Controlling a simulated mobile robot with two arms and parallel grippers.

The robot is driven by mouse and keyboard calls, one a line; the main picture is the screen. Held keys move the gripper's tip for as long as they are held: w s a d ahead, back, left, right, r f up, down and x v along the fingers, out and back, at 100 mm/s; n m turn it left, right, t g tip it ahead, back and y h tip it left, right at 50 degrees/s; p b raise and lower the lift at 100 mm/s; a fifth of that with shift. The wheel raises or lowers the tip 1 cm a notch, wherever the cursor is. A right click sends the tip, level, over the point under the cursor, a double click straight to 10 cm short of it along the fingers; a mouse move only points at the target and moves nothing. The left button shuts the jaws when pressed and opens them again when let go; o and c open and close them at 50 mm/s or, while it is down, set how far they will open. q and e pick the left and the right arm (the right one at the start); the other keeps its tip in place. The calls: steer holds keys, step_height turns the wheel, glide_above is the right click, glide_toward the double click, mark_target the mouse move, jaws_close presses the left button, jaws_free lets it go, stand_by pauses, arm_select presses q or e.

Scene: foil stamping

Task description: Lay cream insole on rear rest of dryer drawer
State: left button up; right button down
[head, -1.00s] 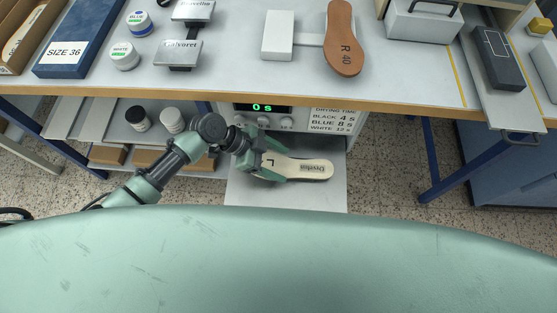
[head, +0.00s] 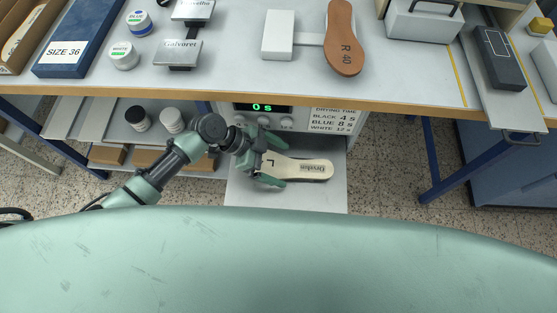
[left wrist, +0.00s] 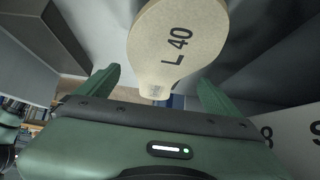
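The cream insole (head: 308,168) lies lengthwise left to right over the pale dryer drawer (head: 310,200), its wide end to the right and print facing up. A dark edge shows along its far side; the rests under it are hidden. In the left wrist view the insole (left wrist: 175,40) reads "L 40". My left gripper (head: 283,163) is at the insole's narrow end. Its two fingers are spread, one on each side, with gaps to the insole in the left wrist view. My right gripper is not in view.
The dryer front (head: 300,118) with a green "0 s" display stands just behind the drawer, under the table edge (head: 400,103). A brown sole (head: 341,45) marked "R 40" and a white block (head: 278,35) are on the tabletop. Two jars (head: 172,120) stand on the lower shelf.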

arm_select(q)
steer(key=shift+v, duration=3.9)
